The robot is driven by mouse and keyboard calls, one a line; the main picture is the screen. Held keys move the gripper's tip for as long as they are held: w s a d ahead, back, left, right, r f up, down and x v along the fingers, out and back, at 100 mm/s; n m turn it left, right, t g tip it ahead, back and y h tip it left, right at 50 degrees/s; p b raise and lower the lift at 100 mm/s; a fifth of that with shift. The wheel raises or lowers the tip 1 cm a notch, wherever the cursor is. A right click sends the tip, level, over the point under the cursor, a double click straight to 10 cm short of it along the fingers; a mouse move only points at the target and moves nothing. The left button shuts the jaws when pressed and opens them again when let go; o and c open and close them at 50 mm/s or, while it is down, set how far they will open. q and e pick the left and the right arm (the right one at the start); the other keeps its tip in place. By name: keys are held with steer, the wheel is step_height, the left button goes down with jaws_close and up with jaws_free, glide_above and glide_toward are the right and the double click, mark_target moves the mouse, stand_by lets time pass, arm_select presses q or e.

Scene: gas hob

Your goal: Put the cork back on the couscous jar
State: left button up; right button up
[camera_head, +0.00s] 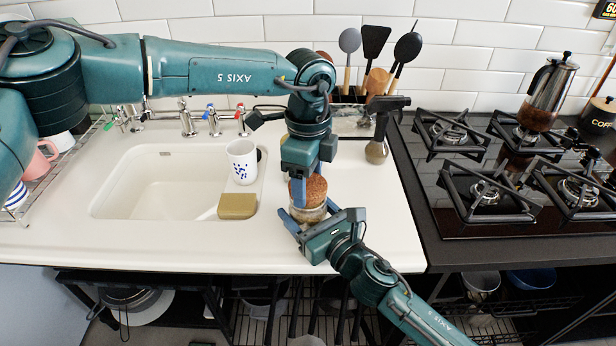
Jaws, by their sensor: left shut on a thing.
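The couscous jar (308,212) is a short glass jar standing on the white counter near its front edge. The brown cork (313,189) is at the jar's mouth, upright. Whether it is seated or just above the rim is hard to tell. My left gripper (301,186) points straight down from above and is shut on the cork, partly hiding it. My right gripper (309,214) comes in from the lower right, with its fingers on either side of the jar. Whether they press on the glass cannot be made out.
A sink (150,190) lies to the left, with a white mug (241,161) and a sponge (237,206) at its right edge. A spray bottle (379,140) and utensils (376,48) stand behind. The gas hob (520,180) is to the right. Counter right of the jar is clear.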

arm_select(q)
steer(key=shift+f, duration=0.6)
steer(key=o, duration=1)
steer(key=shift+o, duration=0.2)
step_height(320, 180, up, 12)
arm_select(e)
steer(key=o, duration=1.5)
steer(key=shift+c, duration=0.2)
